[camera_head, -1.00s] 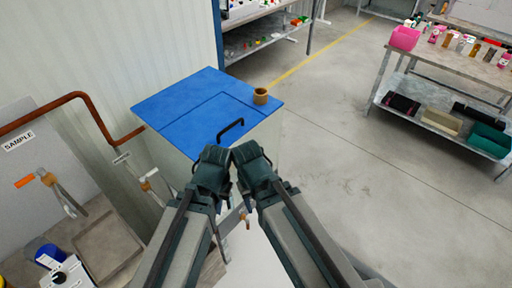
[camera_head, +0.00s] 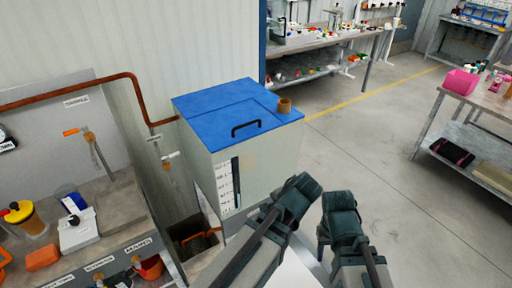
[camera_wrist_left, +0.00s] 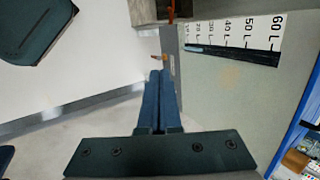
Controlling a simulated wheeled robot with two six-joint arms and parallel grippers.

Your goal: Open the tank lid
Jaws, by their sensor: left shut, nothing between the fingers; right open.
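The tank (camera_head: 275,155) is a pale box with a blue top (camera_head: 205,97). Its blue lid (camera_head: 228,116) lies flat and closed, with a black bar handle (camera_head: 246,127) near the front edge. My left gripper (camera_head: 299,190) is in front of and below the lid, apart from the handle. In the left wrist view its two fingers (camera_wrist_left: 157,100) are together and empty, beside the tank's litre scale (camera_wrist_left: 240,42). My right gripper (camera_head: 340,208) is to the right of the left one, away from the tank; its fingertips are mostly hidden in the head view.
A brown round fitting (camera_head: 284,104) stands on the tank top's right corner. A copper pipe (camera_head: 135,90) runs along the wall at left. A cluttered bench (camera_head: 90,235) stands at lower left. A shelf table (camera_head: 485,115) stands at right. The floor (camera_head: 370,145) between is clear.

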